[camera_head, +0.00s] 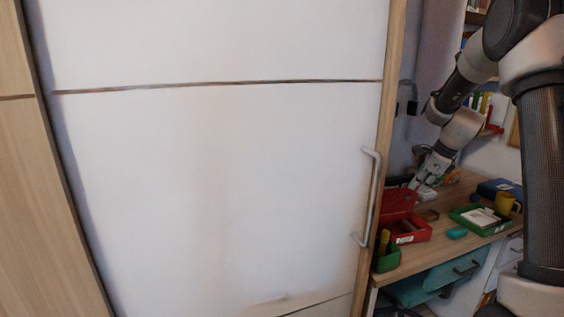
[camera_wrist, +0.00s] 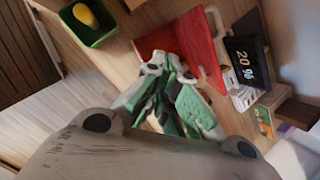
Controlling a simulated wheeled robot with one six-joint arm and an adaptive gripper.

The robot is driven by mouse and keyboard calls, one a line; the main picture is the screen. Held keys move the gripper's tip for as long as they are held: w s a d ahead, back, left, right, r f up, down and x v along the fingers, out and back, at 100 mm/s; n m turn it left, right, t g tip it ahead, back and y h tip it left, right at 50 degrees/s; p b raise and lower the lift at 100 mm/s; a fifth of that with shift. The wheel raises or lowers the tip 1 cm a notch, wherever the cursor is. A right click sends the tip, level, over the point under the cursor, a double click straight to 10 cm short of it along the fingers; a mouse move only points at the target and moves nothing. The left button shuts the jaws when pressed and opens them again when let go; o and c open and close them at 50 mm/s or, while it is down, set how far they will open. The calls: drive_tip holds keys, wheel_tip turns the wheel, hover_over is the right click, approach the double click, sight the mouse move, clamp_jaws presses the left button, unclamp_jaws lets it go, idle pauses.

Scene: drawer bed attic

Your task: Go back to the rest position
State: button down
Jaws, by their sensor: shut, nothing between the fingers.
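My gripper (camera_head: 418,184) reaches out over the desk (camera_head: 456,195) on the right side of the head view. It is shut and empty, close to a red box (camera_head: 408,230) with its red lid standing open. In the wrist view my gripper (camera_wrist: 160,122) has its fingers together in front of the red lid (camera_wrist: 202,45). I cannot tell whether the fingertips touch the lid.
A green bin (camera_head: 387,260) stands at the desk's near left corner. A green tray (camera_head: 480,218), a teal block (camera_head: 457,233), a yellow cup (camera_head: 504,202) and a blue box (camera_head: 495,188) are on the right. A large white sliding door (camera_head: 220,180) with a handle (camera_head: 372,200) fills the left.

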drive_tip(key=s+a+r+n, duration=0.2)
drive_tip(key=s+r+n, duration=0.2)
drive_tip(key=s+n, duration=0.4)
drive_tip(key=s+a+r+n+h, duration=0.1)
drive_tip(key=s+a+r+n, duration=0.2)
drive_tip(key=s+n, duration=0.5)
drive_tip(key=s+a+r+n+h, duration=0.1)
drive_tip(key=s+r+n, duration=0.4)
drive_tip(key=s, duration=1.7)
drive_tip(key=shift+a+n, duration=0.8)
drive_tip(key=shift+n, duration=0.7)
